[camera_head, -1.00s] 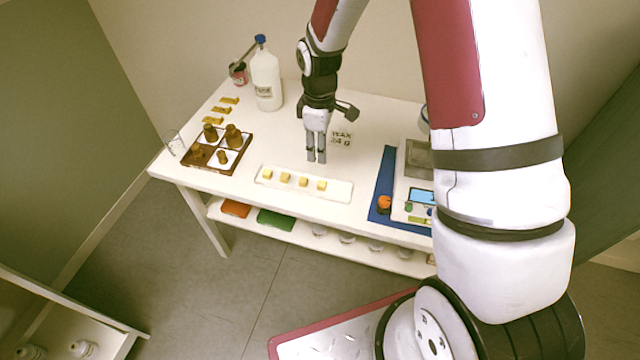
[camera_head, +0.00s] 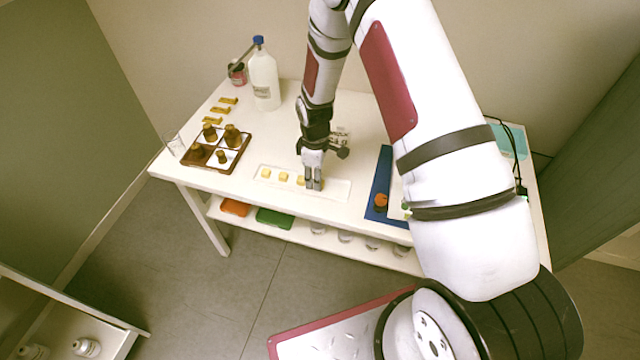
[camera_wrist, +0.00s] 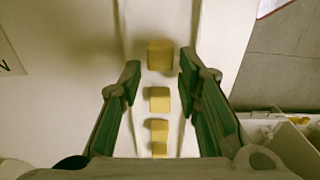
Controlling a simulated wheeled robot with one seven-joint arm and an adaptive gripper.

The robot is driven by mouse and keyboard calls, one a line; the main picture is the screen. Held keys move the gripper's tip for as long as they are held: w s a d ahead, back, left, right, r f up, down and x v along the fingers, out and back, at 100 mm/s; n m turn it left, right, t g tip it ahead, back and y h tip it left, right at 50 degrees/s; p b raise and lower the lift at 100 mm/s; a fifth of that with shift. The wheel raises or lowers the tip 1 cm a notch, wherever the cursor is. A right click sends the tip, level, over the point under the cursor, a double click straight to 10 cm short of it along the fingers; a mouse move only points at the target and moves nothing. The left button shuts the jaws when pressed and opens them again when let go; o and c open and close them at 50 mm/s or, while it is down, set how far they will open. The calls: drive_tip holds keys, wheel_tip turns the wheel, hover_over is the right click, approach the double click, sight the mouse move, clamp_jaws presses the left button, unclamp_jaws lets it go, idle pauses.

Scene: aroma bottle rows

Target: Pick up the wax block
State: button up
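Several small yellow wax blocks (camera_head: 283,176) stand in a row on a long white tray (camera_head: 340,191) near the table's front edge. My gripper (camera_head: 313,186) points down over the right end of this row and partly hides the rightmost block. In the wrist view my gripper (camera_wrist: 160,72) is open, its two fingers apart on either side of the row. The end wax block (camera_wrist: 160,55) lies between the fingertips or just past them, with a gap on both sides. The other blocks (camera_wrist: 159,99) trail below it. I see nothing held.
A brown divided tray (camera_head: 238,150) with brown bottles stands at the left. A white jug (camera_head: 264,80) with a blue cap is behind it. A blue mat (camera_head: 380,180) with an orange item (camera_head: 381,200) lies to the right. My arm hides part of the right side.

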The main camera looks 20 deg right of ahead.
drive_tip(key=shift+f, duration=0.7)
drive_tip(key=shift+c, duration=0.6)
drive_tip(key=c, duration=0.4)
drive_tip(key=shift+r, duration=0.1)
